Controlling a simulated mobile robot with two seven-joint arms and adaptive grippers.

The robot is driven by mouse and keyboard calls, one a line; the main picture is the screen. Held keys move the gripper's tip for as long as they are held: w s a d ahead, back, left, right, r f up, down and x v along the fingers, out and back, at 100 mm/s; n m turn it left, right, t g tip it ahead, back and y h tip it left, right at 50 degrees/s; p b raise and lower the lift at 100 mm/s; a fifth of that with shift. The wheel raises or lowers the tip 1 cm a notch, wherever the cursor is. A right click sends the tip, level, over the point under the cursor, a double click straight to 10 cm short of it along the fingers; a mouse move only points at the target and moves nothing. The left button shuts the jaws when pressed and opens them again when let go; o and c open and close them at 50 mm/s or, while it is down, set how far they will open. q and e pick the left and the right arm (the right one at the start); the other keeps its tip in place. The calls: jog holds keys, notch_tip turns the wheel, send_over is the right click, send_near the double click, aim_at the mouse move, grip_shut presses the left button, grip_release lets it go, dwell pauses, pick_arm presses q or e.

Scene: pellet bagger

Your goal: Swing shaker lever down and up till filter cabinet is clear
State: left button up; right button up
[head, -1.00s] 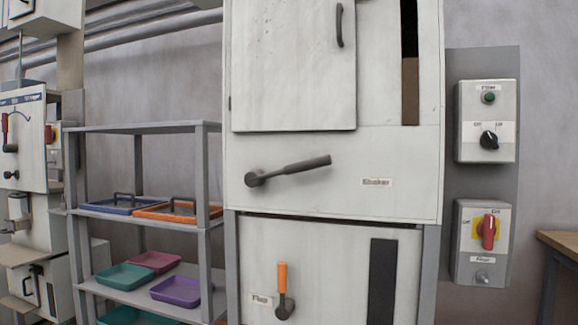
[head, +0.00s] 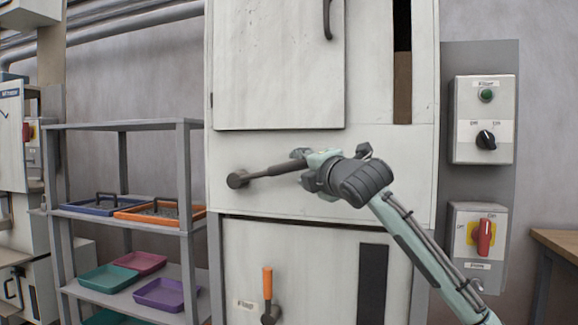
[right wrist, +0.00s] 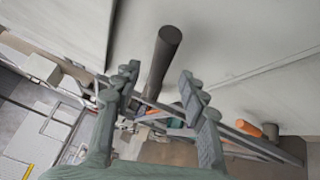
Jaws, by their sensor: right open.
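The filter cabinet (head: 385,160) is a tall pale box with a sight window (head: 403,60), dark above and brown below. The dark shaker lever (head: 262,174) pivots at its left end on the cabinet front and points right, tilted slightly up. My right gripper (head: 304,154) is at the lever's free end and hides that end in the head view. In the right wrist view the lever (right wrist: 162,60) stands between the open fingers of the gripper (right wrist: 155,90); I cannot tell whether they touch it. My left gripper is not in view.
An orange-handled flap lever (head: 267,285) sits below on the cabinet. A filter switch box (head: 484,120) and a box with a red switch (head: 476,245) are at the right. A grey shelf (head: 125,125) with trays stands left, and a wooden table edge (head: 556,243) is at the right.

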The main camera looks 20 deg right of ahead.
aim_at(295, 167)
jog(key=w, duration=0.4)
jog(key=shift+w+a, duration=0.1)
jog(key=shift+a, duration=0.05)
jog(key=shift+w+p, duration=0.3)
jog(key=shift+w, duration=0.3)
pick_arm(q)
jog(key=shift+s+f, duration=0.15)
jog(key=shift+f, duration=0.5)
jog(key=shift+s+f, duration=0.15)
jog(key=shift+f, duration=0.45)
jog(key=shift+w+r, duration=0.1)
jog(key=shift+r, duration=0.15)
pick_arm(e)
grip_shut()
